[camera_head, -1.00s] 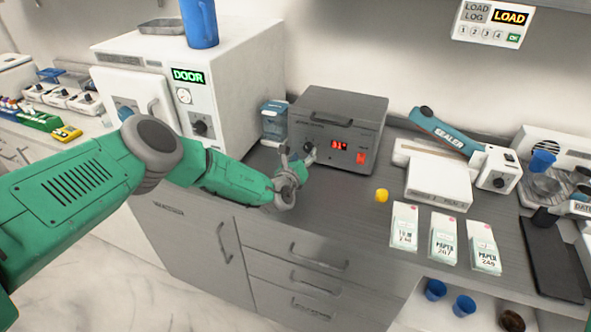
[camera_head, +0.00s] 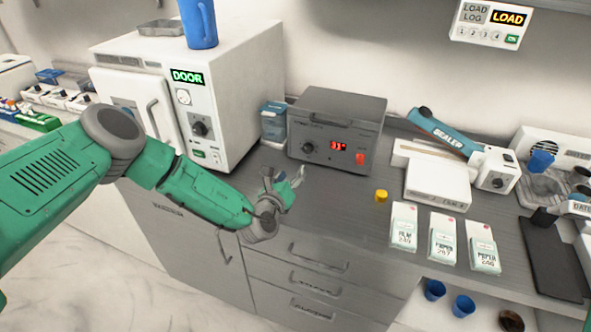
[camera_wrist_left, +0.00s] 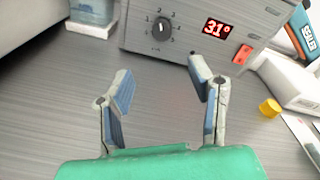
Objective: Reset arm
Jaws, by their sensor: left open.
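My left gripper (camera_head: 283,185) is open and empty above the front edge of the grey counter, in front of the grey box with a dial (camera_head: 336,132). In the left wrist view the two fingers of my left gripper (camera_wrist_left: 158,98) stand apart with bare counter behind them. The box's dial (camera_wrist_left: 162,28) and its red display, reading about 31°, lie beyond the fingertips. My right gripper is not in view.
A white autoclave-like machine (camera_head: 240,90) stands left of the box. A yellow cap-like piece (camera_head: 381,196), labelled packs (camera_head: 442,241) and a sealer (camera_head: 437,180) are to the right. Drawers (camera_head: 318,262) are below; a shelf holds blue cups (camera_head: 463,306).

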